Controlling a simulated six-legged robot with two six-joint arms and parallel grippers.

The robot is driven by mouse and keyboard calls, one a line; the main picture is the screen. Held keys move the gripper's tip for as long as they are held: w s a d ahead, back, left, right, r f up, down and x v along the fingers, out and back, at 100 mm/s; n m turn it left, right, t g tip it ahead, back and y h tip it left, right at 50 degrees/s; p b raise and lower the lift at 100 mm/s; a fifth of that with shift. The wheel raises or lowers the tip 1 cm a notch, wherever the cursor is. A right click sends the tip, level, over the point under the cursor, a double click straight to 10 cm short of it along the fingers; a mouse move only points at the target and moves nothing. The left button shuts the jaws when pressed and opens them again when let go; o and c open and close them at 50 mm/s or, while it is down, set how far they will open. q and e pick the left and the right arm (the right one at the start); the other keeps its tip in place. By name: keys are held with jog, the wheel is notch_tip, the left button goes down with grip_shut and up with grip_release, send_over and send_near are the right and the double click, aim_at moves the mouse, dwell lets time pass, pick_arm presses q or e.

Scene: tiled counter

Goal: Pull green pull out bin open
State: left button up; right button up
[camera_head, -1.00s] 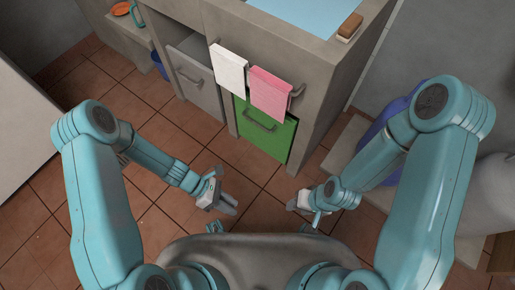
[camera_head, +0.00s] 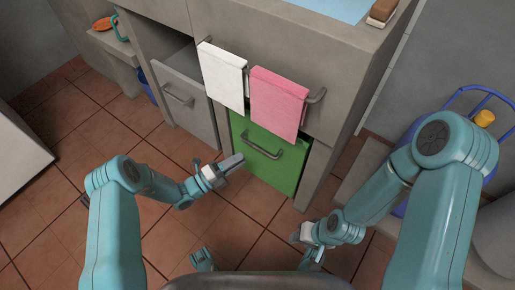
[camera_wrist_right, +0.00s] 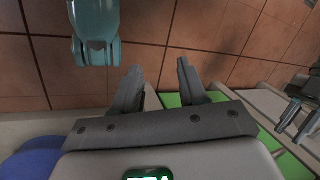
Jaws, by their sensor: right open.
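The green pull-out bin (camera_head: 258,172) sits in the counter front, its face about flush with the opening. Its grey bar handle (camera_head: 262,146) runs across the upper part of the face. My left gripper (camera_head: 238,160) is by the left edge of the bin, left of and a little below the handle; whether its fingers are apart is unclear. My right gripper (camera_head: 299,236) is low in the head view, over the floor in front of the counter and away from the handle. In the right wrist view its two fingers (camera_wrist_right: 158,76) are apart with nothing between them, and green surface shows behind them.
A white towel (camera_head: 222,76) and a pink towel (camera_head: 278,103) hang from a rail just above the bin. A grey drawer front (camera_head: 187,95) stands left of it. A blue-framed object (camera_head: 484,100) is at the right. Tiled floor (camera_head: 90,160) is clear on the left.

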aim_at(257, 147)
pick_arm(q)
jog(key=b+x, duration=0.1)
jog(key=x, duration=0.7)
jog(key=shift+w+d+b, duration=0.1)
jog(key=shift+d+b, duration=0.05)
jog(key=shift+b, duration=0.25)
pick_arm(e)
jog(key=shift+w+d+f, duration=0.1)
jog(key=shift+w+f, duration=0.15)
jog(key=shift+f, duration=0.35)
jog(key=shift+w+d+f, duration=0.1)
jog(key=shift+w+f, duration=0.15)
jog(key=shift+f, duration=0.3)
pick_arm(q)
grip_shut()
